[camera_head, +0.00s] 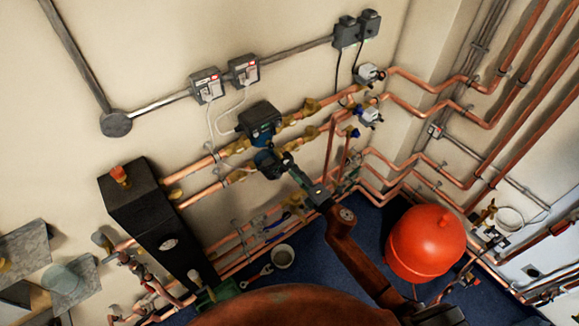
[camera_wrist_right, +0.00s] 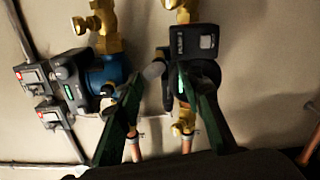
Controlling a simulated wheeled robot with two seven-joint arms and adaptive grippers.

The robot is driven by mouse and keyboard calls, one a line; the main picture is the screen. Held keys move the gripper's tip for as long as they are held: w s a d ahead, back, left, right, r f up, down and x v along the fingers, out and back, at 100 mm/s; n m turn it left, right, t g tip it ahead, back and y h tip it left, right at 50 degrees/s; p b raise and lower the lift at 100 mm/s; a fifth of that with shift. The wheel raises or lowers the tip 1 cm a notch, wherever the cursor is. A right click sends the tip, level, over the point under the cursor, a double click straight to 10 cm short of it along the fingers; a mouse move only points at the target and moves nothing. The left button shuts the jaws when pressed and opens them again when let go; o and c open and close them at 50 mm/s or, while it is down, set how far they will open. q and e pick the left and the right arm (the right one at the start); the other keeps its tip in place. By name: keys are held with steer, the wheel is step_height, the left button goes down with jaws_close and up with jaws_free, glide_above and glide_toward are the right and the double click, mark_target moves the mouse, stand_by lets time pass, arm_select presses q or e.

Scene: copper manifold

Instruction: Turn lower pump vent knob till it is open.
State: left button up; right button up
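Two dark pumps sit on copper pipes on the wall. The upper pump (camera_head: 258,117) and lower pump (camera_head: 268,163) show in the head view. In the right wrist view the upper pump (camera_wrist_right: 105,75) is left and the lower pump (camera_wrist_right: 207,72) right. My right gripper (camera_wrist_right: 158,82) is open, its green fingers apart at the lower pump; one finger overlaps its black face. A pale grey rounded piece (camera_wrist_right: 153,71) shows between the fingertips; I cannot tell if it is the vent knob, or whether anything is touched. A green part at lower left may be my left gripper (camera_head: 214,294).
Brass valves and copper pipes (camera_head: 200,193) run close around the pumps. Switch boxes (camera_head: 207,84) are on the wall above. A black tank (camera_head: 157,232) stands left, a red vessel (camera_head: 427,243) right.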

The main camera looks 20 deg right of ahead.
steer(key=v, duration=0.8)
steer(key=shift+s, duration=0.3)
steer(key=shift+d, duration=0.15)
steer(key=s+d+f+m+g+h+b, duration=0.15)
steer(key=d+f+m, duration=0.25)
steer(key=f, duration=0.8)
steer(key=s+d+f+m+g+h, duration=0.2)
steer(key=d+f+m+h, duration=0.15)
steer(key=f, duration=0.85)
steer(key=s+d+f+m+g+b, duration=0.1)
steer(key=s+d+f+m, duration=0.1)
steer(key=s+f, duration=0.35)
steer(key=s+d+f+m+g+h, duration=0.1)
steer(key=s+f+m+g, duration=0.1)
steer(key=f, duration=0.6)
steer(key=s+d+f+m+g+b, duration=0.1)
steer(key=s+d+f+m, duration=0.1)
steer(key=s+f, duration=0.35)
steer(key=s+f+m+g, duration=0.5)
steer(key=s+f, duration=1.3)
steer(key=s+a+f+m+g+b, duration=0.1)
steer(key=s+f+m, duration=0.1)
steer(key=s, duration=0.7)
steer(key=s+a+f+m+g+b, duration=0.1)
steer(key=s+f, duration=0.4)
steer(key=s, duration=0.5)
steer(key=shift+a+m+g, duration=0.5)
steer(key=shift+m+g, duration=0.05)
steer(key=shift+g, duration=0.2)
